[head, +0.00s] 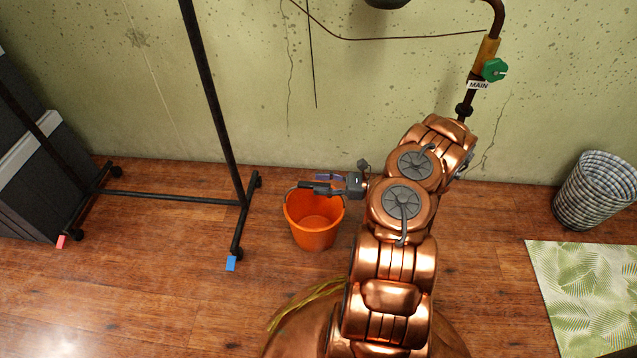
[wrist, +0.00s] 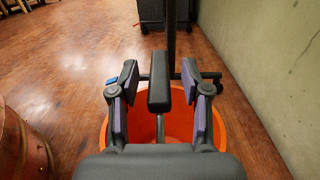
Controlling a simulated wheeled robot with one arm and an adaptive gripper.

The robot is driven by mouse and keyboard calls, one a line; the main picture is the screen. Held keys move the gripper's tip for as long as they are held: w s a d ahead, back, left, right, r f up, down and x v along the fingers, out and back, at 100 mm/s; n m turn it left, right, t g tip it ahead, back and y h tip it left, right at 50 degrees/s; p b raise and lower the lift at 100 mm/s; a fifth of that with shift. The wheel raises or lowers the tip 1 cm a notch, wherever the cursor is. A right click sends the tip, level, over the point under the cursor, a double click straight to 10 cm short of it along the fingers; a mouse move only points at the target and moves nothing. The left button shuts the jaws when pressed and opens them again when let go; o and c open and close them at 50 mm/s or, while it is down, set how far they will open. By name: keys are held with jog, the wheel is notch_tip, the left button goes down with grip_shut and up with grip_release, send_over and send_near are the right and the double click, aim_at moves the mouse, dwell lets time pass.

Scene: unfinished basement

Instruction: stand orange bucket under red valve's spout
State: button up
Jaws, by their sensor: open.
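The orange bucket (head: 314,234) stands upright on the wood floor near the wall, left of my arm. My gripper (head: 318,183) is open over the bucket's rim, pointing left. Whether a finger touches the rim I cannot tell. No red valve shows. A green valve handle (head: 495,69) sits on a wall pipe (head: 487,50) with a "MAIN" label (head: 478,85). The pipe's lower end is partly behind my arm.
A black wheeled rack (head: 213,90) stands just left of the bucket, one blue-tipped foot (head: 231,263) near it. A dark panelled unit (head: 25,165) is at the far left. A checkered basket (head: 597,190) and leaf-patterned mat (head: 590,290) lie right. Floor between arm and basket is clear.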

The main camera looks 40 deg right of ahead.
jog(key=p+v, duration=0.3)
jog(key=v, duration=0.7)
jog(key=w+a+r+n, duration=0.1)
jog(key=w+a+r+g+y, duration=0.1)
jog(key=r, duration=0.1)
jog(key=w+a+r+n+g, duration=0.1)
jog(key=shift+a+r+n, duration=0.3)
jog(key=shift+a+r, duration=0.05)
jog(key=shift+r, duration=0.05)
jog(key=a+r+n+g, duration=0.6)
jog(key=a+r, duration=0.3)
jog(key=a, duration=0.2)
jog(key=a+r+n+g, duration=0.6)
jog(key=a+r, duration=0.2)
jog(key=a, duration=0.3)
jog(key=s+a+r+n+g+h, duration=0.2)
jog(key=s+a+r+n+h, duration=0.15)
jog(key=s, duration=0.25)
jog(key=s+a+r+n+g+h, duration=0.1)
jog(key=s+a+r+n+h, duration=0.15)
jog(key=s+a, duration=0.3)
jog(key=s+d+n+t+h, duration=0.1)
jog(key=s+d+n+h, duration=0.1)
jog(key=s, duration=0.5)
jog(key=s+d+n+h, duration=0.3)
jog(key=s+h, duration=0.3)
jog(key=s, duration=0.1)
jog(key=shift+s+r+n+t+h, duration=0.3)
jog(key=shift+s+r+n+t, duration=0.05)
jog(key=shift+n+t, duration=0.05)
